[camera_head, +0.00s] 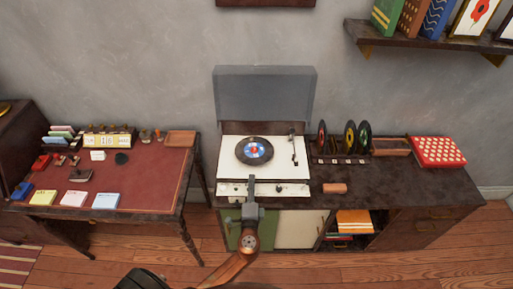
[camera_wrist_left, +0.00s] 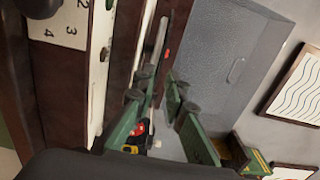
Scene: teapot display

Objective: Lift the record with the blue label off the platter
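The black record with the blue label (camera_head: 254,150) lies flat on the platter of the white turntable (camera_head: 230,172) in the head view. Its label has a small red and white middle. My left gripper (camera_head: 251,180) is over the front edge of the turntable, short of the record and apart from it. In the left wrist view its green fingers (camera_wrist_left: 160,78) stand apart with a narrow gap between the tips and hold nothing visible. The record cannot be made out in that view. My right gripper is not in view.
The raised grey lid (camera_head: 265,92) stands behind the platter, and the tonearm (camera_head: 294,150) is at its right. Several upright records (camera_head: 350,138) stand in a rack to the right, near a red dotted box (camera_head: 437,151). A red-topped desk (camera_head: 140,180) is at the left.

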